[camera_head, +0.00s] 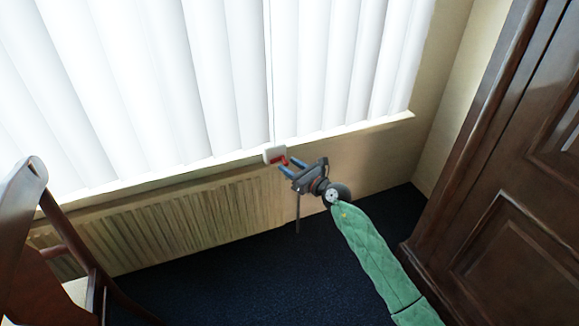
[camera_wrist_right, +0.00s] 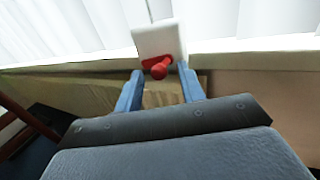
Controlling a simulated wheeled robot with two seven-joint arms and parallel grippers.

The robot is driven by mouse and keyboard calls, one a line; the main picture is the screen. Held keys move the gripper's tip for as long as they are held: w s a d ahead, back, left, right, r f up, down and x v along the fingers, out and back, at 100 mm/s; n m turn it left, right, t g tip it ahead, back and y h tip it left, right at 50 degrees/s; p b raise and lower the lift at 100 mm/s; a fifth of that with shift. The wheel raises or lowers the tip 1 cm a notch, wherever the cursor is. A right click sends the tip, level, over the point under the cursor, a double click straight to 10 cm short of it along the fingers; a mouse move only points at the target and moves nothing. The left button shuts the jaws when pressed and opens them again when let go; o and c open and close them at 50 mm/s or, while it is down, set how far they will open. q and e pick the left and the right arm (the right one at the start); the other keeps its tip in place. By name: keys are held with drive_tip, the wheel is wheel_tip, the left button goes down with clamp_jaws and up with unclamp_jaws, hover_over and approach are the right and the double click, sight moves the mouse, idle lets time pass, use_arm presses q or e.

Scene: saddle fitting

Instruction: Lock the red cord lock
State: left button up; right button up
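The red cord lock (camera_head: 278,159) sits on a small white housing (camera_head: 271,152) at the window sill, below a cord that hangs between the blinds. In the right wrist view the red lock (camera_wrist_right: 161,68) shows a round knob pointing toward me, on the white square housing (camera_wrist_right: 160,40). My right gripper (camera_head: 284,165) is just in front of it. Its blue fingers (camera_wrist_right: 159,84) are spread apart, with the red knob showing between and slightly beyond the tips. I cannot tell if a finger touches it. My left gripper is not in view.
White vertical blinds (camera_head: 200,80) hang above the sill. A ribbed radiator (camera_head: 170,225) is below it. A dark wooden cabinet (camera_head: 510,220) stands at the right and a wooden chair (camera_head: 70,245) at the left. The dark blue carpet (camera_head: 250,285) between them is clear.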

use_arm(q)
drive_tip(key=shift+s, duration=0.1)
use_arm(e)
drive_tip(key=shift+w+a, duration=0.25)
drive_tip(key=shift+c, duration=0.5)
clamp_jaws()
drive_tip(key=shift+f+m+t+b, duration=0.3)
drive_tip(key=shift+f+m+b, duration=0.15)
drive_tip(key=shift+m+b, duration=0.35)
drive_tip(key=shift+m, duration=0.3)
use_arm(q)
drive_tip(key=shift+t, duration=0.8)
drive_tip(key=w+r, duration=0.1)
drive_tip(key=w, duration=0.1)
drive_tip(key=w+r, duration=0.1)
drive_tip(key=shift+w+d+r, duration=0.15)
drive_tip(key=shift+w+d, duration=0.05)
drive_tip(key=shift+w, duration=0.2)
use_arm(e)
drive_tip(key=shift+o, duration=0.5)
unclamp_jaws()
